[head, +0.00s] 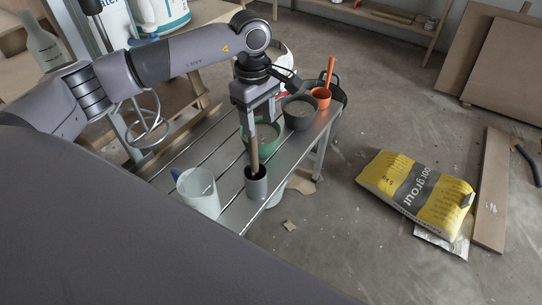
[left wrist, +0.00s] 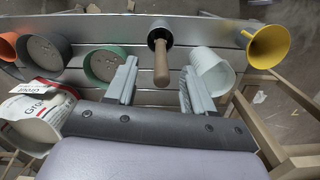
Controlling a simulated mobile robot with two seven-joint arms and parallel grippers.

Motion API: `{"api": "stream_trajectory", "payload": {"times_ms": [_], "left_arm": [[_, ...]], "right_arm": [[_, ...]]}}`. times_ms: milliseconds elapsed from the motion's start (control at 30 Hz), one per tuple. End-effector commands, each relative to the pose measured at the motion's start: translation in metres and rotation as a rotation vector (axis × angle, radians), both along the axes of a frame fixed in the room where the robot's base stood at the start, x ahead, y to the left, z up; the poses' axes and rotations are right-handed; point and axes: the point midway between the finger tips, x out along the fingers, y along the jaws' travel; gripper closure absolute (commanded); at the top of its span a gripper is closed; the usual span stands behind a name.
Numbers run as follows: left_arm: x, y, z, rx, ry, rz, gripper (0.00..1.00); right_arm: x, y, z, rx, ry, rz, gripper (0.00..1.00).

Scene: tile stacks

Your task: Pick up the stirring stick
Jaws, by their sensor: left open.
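The stirring stick (head: 254,152) is a light wooden stick standing upright in a small grey cup (head: 257,188) on the metal slatted bench. In the left wrist view the stick (left wrist: 161,67) points toward the camera out of the dark cup (left wrist: 158,37). My left gripper (head: 258,121) is open above the cup, close to the top of the stick. In the left wrist view the fingers of the left gripper (left wrist: 159,68) lie on either side of the stick, with gaps on both sides. My right gripper is not in view.
A white jug (head: 198,193) stands left of the cup. A green bucket (head: 270,140), dark grey bucket (head: 299,115) and orange cup (head: 321,97) stand behind it. A yellow funnel (left wrist: 267,46) shows in the wrist view. A grout bag (head: 415,190) lies on the floor.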

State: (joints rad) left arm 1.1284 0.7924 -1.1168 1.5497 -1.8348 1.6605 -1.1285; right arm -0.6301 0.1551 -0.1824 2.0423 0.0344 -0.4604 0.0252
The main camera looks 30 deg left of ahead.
Motion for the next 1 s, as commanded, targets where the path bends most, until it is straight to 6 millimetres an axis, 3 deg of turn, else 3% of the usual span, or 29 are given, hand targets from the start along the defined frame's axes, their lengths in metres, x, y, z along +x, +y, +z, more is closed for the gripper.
{"api": "stream_trajectory", "payload": {"times_ms": [167, 633, 933, 1000], "left_arm": [[0.003, 0.015, -0.002, 0.058, -0.006, -0.005, 0.47], [-0.004, 0.021, -0.062, 0.053, -0.006, -0.004, 0.47], [-0.004, 0.021, -0.066, 0.052, -0.009, -0.005, 0.47], [-0.004, 0.021, -0.066, 0.052, -0.009, -0.005, 0.7]], "right_arm": [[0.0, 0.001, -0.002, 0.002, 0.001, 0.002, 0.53], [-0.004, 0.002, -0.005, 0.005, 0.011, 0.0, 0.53], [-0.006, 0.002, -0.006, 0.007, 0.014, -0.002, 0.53], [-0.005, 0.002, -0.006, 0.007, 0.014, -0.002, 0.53]]}}
